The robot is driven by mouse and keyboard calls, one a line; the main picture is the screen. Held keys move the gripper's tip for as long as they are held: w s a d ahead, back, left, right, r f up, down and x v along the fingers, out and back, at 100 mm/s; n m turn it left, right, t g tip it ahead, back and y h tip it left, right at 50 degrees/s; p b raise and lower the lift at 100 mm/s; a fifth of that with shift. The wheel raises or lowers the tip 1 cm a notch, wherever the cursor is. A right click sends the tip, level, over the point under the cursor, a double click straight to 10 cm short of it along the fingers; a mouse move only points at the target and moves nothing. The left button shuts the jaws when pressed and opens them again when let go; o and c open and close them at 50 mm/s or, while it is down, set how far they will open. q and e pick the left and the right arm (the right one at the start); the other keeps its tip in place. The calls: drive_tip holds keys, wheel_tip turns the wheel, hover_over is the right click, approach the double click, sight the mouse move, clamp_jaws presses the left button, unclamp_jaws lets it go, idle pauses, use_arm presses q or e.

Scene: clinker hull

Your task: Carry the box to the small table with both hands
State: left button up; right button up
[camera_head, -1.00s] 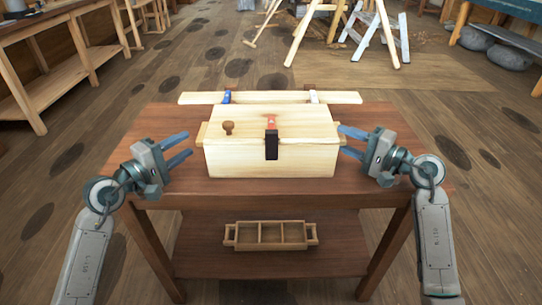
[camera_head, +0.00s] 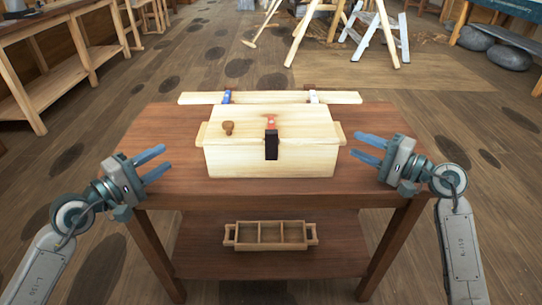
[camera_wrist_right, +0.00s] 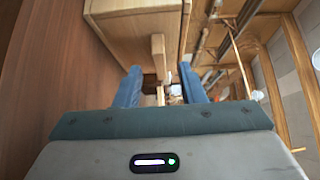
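A short handle sticks out at each end. My left gripper (camera_head: 166,159) is open and empty, left of the box and clear of its left handle (camera_head: 201,133). My right gripper (camera_head: 354,147) is open and empty, just right of the right handle (camera_head: 341,133). The right wrist view shows the box (camera_wrist_right: 135,35) ahead, with its handle (camera_wrist_right: 158,57) in line with the gap between the open fingers (camera_wrist_right: 163,88).
A pale plank (camera_head: 270,97) with clamps lies along the table's back edge. A compartmented wooden tray (camera_head: 270,246) rests on the lower shelf (camera_head: 200,256). A long workbench (camera_head: 50,40) stands at the back left, sawhorses (camera_head: 318,30) at the back. Floor between is largely open.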

drive_tip(key=v, duration=0.7)
drive_tip(key=shift+s+d, duration=0.2)
drive_tip(key=shift+s, duration=0.05)
